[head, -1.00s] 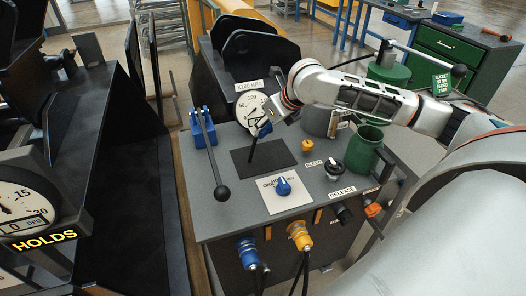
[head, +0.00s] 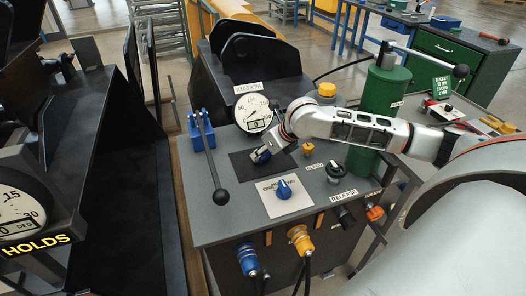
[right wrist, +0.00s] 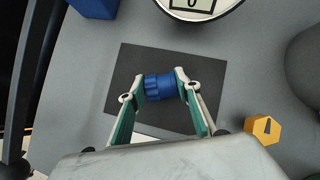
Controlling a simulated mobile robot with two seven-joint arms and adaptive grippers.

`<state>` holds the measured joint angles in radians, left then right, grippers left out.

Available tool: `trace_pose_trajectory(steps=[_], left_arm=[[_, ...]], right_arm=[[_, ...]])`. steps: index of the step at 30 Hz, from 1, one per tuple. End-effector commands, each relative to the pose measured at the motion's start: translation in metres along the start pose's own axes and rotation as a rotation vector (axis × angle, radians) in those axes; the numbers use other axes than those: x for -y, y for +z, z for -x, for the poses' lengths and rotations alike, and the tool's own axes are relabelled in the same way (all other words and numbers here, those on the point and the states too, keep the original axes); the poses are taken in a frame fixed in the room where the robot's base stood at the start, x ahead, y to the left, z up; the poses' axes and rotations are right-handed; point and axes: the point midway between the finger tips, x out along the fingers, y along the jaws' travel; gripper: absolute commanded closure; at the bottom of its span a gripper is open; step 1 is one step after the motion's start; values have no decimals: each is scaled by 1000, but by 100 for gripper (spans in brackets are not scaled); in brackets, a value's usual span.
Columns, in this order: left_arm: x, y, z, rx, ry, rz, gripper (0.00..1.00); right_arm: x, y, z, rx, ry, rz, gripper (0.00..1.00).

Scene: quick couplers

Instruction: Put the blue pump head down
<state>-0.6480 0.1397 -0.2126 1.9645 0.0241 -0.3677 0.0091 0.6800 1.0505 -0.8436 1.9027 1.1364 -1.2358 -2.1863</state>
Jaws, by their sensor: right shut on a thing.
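My right gripper (right wrist: 160,87) is shut on the blue pump head (right wrist: 161,86), a short ribbed blue cylinder lying sideways between the fingertips. In the right wrist view it is over the black mat (right wrist: 208,70) on the grey bench top; I cannot tell whether it touches the mat. In the head view the blue pump head (head: 261,156) shows at the end of my right gripper (head: 268,153), just in front of the gauge, over the mat (head: 238,163). My left gripper is not in view.
The round gauge (head: 253,113) stands behind the mat. A lever with a black knob (head: 220,196) is on the left. A blue knob (head: 284,189) on a white plate, a yellow knob (head: 308,148) and a green cylinder (head: 381,90) are nearby. Blue (head: 248,257) and orange (head: 300,238) couplers are on the front.

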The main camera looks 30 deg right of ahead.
Motion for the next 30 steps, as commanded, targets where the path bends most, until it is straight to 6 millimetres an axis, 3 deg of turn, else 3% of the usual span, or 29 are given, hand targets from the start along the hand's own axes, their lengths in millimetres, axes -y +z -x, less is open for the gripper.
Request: trace_pose_trajectory(steps=[2, 3, 4, 17, 20, 30], left_arm=[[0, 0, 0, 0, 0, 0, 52], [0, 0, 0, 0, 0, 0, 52], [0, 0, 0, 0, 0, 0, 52], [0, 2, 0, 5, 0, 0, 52], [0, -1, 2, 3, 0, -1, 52], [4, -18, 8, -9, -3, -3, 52]], right_arm=[[0, 0, -1, 0, 0, 0, 94], [0, -1, -1, 0, -1, 0, 60], [0, -1, -1, 0, -1, 0, 52], [0, 1, 4, 1, 0, 0, 50], [1, 2, 16, 2, -1, 1, 50], [1, 2, 84, 3, -2, 2, 50]])
